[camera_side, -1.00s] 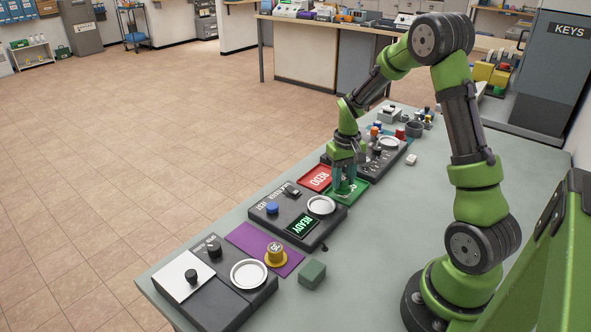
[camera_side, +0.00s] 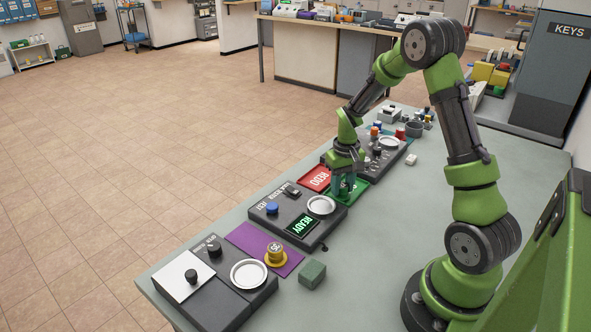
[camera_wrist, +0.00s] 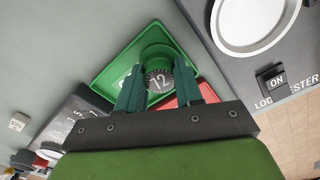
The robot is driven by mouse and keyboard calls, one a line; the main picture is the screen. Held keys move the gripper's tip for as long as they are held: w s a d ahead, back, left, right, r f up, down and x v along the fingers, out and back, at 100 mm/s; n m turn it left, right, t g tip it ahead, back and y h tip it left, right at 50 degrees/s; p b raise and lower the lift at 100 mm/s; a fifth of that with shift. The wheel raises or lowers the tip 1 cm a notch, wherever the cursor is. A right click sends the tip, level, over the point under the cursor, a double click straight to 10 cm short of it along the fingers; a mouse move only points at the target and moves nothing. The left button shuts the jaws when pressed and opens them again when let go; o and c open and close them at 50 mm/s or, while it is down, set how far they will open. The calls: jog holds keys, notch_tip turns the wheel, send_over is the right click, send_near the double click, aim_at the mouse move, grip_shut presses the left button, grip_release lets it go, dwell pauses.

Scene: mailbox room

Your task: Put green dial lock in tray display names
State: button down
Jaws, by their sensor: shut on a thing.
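The green dial lock (camera_wrist: 158,80) has a dark dial face reading 72 in the wrist view. My gripper (camera_side: 345,186) is shut on it, one finger on each side. The lock is over or inside the green tray (camera_wrist: 104,82), which also shows in the side view (camera_side: 352,199); I cannot tell whether it touches the tray floor. In the side view the fingers mostly hide the lock. The display (camera_side: 302,225) on the tester reads READY in green. The red tray (camera_side: 314,177) behind is marked REDO.
The dark tester box (camera_side: 272,220) with a white dish (camera_side: 321,205) stands close beside the green tray. A yellow dial lock (camera_side: 275,254) sits on a purple mat (camera_side: 252,240). A green block (camera_side: 312,275) lies nearer. Another dark panel (camera_side: 392,158) stands beyond the trays.

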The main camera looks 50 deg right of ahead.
jog(key=shift+c, duration=2.1)
grip_release()
jog(key=shift+r, duration=0.1)
jog(key=shift+r, duration=2.95)
jog(key=s+a+r+t, duration=0.2)
jog(key=s+a+r, duration=0.2)
jog(key=a, duration=0.3)
jog(key=s+a+r+n+t+y, duration=0.1)
jog(key=s+a+r+t, duration=0.1)
jog(key=a+r, duration=0.5)
jog(key=s+a+r+n+t+y, duration=0.1)
jog(key=s+a+r+t, duration=0.2)
jog(key=s+a+r, duration=0.2)
jog(key=a, duration=0.3)
jog(key=shift+s+a+r, duration=0.3)
jog(key=shift+s+r, duration=0.05)
